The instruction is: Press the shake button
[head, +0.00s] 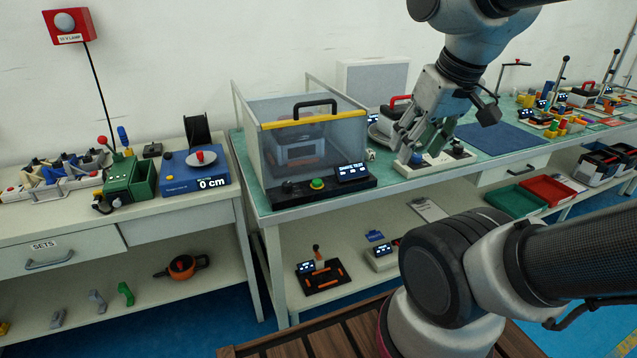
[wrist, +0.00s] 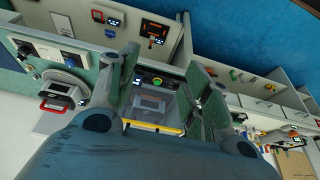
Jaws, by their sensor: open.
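The clear enclosure (head: 315,140) with a yellow top edge and black handle stands on the green-topped bench. Its black front base carries a green button (head: 317,184), a dark knob (head: 287,187) and a lit display (head: 352,172) whose text is too small to read surely. My gripper (head: 418,145) is open and empty, right of the enclosure and apart from the button, above a small white device (head: 435,162). In the wrist view, the green button (wrist: 157,81) shows between the open fingers of my gripper (wrist: 162,62), beyond the enclosure's yellow edge (wrist: 152,126).
A blue mat (head: 500,138) lies right of my gripper. A device with a red handle (head: 398,101) stands behind it. The left bench holds a blue scale-like unit reading 0 cm (head: 195,178) and a green box (head: 130,178). The space before the enclosure's front panel is clear.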

